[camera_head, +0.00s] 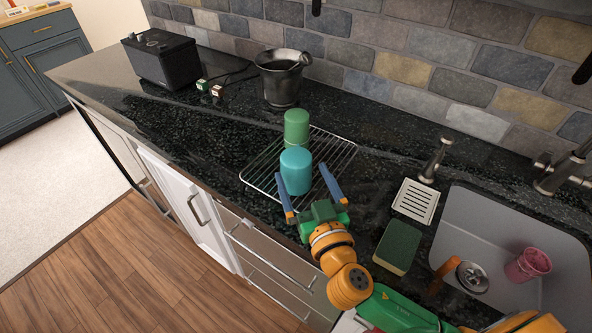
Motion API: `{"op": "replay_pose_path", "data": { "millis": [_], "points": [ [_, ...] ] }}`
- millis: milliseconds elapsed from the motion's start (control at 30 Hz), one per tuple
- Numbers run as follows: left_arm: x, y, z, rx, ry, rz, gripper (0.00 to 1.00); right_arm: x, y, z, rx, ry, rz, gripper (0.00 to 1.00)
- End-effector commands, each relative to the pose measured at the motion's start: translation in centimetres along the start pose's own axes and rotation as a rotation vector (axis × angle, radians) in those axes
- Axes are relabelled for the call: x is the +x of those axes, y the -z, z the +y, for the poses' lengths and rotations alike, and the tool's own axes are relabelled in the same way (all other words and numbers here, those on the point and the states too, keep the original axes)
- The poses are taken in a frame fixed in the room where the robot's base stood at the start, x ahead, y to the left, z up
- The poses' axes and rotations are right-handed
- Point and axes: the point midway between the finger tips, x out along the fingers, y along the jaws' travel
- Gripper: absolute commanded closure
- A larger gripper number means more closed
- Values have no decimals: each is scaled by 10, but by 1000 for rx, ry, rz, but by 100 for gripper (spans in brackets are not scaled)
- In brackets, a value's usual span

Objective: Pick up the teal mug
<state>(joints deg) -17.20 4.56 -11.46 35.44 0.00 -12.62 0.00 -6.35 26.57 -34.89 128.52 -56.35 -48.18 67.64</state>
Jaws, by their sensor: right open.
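The teal mug (296,171) stands upright on a wire rack (258,176) on the dark counter. No handle shows from this side. My right gripper (307,189) comes in from the lower right with its two blue fingers open. The fingers reach to either side of the mug's lower part, one left and one right. I cannot tell whether they touch it. A green cup-like object (297,124) stands right behind the mug on the rack, its lower part partly hidden. My left gripper is not in view.
A metal bucket (281,82) and a black speaker box (161,58) stand at the back near two small dice (209,88). A sponge (398,247), a soap dish (416,201) and a sink (482,215) holding a pink cup (527,265) lie right. The counter left of the rack is clear.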

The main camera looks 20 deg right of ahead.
Motion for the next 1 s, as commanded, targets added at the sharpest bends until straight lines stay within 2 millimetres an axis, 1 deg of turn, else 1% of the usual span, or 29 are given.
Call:
{"op": "replay_pose_path", "data": {
  "millis": [33, 133, 167, 200, 267, 333, 500, 533, 567, 600, 667, 700, 767, 800, 867, 1000],
  "points": [
    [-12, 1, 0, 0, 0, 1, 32, 9, 10, 0, -3, 0, 3, 0],
    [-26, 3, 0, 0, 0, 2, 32, 28, 15, -1, -5, -2, 3, 0],
    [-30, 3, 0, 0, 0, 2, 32, 34, 16, -1, -5, -2, 2, 0],
    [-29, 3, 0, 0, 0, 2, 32, 41, 13, -1, -3, -2, 3, 0],
    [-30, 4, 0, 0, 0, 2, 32, 49, 11, -2, -2, -1, 2, 0],
    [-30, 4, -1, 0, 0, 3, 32, 54, 9, -2, -1, -1, 1, 0],
    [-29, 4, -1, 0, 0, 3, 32, 54, 8, -2, 0, -1, 0, 0],
    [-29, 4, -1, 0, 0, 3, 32, 54, 8, -2, 0, -1, 0, 3],
    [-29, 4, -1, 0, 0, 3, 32, 54, 7, -2, 0, -1, 0, 11],
    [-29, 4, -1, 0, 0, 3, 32, 54, 7, -2, 0, -1, 0, 22],
    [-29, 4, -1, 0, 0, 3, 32, 54, 7, -2, 0, -1, 0, 38],
    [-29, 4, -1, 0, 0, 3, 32, 54, 8, -2, 0, -1, 0, 49],
    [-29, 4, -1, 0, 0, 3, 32, 54, 8, -2, 0, -1, 0, 65],
    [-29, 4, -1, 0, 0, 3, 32, 54, 8, -2, 0, -1, 0, 76],
    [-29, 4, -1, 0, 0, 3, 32, 54, 8, -2, 0, -1, 0, 92],
    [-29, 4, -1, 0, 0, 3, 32, 54, 8, -2, 0, -1, 1, 93]
  ]
}}
